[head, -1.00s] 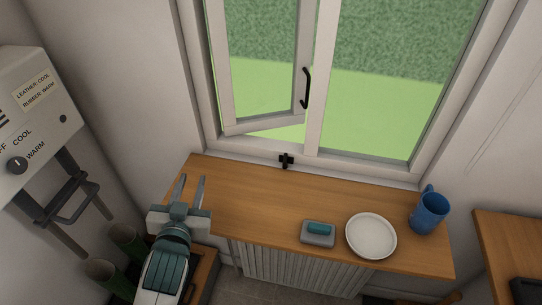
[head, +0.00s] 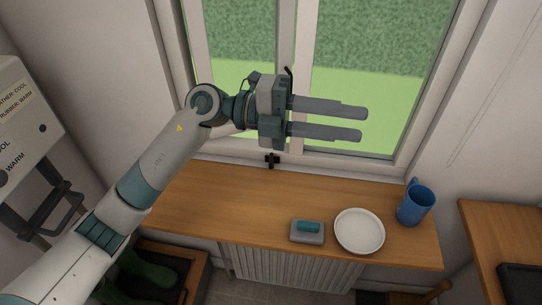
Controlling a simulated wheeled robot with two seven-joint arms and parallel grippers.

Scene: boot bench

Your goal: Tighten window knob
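A small black cross-shaped knob (head: 272,160) sits at the bottom of the window frame, just above the wooden counter. The left window sash (head: 287,30) has a black handle (head: 288,71); only its upper tip shows, the rest is hidden behind my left gripper. My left gripper (head: 364,122) is raised in front of the window, above and to the right of the knob. Its two fingers point right with a clear gap and nothing between them. The sash's lower part is mostly hidden by my arm. My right gripper is not in view.
The wooden counter (head: 220,195) holds a brush-like block (head: 307,232), a white plate (head: 360,232) and a blue mug (head: 415,206) toward its right. Its left part is clear. A control box (head: 25,125) hangs on the left wall, above green boots (head: 150,268).

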